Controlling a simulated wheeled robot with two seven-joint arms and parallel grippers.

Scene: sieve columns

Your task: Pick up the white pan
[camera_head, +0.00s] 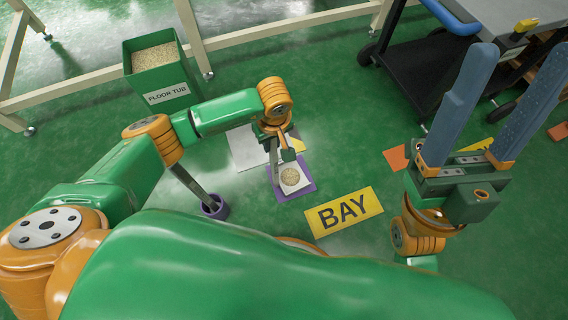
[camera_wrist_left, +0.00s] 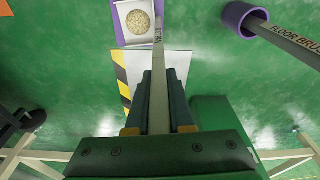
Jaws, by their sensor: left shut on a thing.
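The white pan (camera_head: 296,187) is a small square pan with a heap of beige grains in it, over a purple mat (camera_head: 282,197). It also shows at the top of the left wrist view (camera_wrist_left: 122,12). A pale upright handle (camera_wrist_left: 160,50) with dark lettering runs from the pan's side to my left gripper (camera_head: 283,150). My left gripper is shut on this handle. Whether the pan touches the mat cannot be told. My right gripper (camera_head: 518,62) is open and empty at the right, its two blue fingers pointing up.
A floor brush handle stands in a purple round holder (camera_head: 217,210), left of the pan. A yellow BAY sign (camera_head: 344,212) lies on the floor to the right. A green floor tub (camera_head: 158,72) with grains stands at the back left. A dark cart (camera_head: 410,75) stands at the back right.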

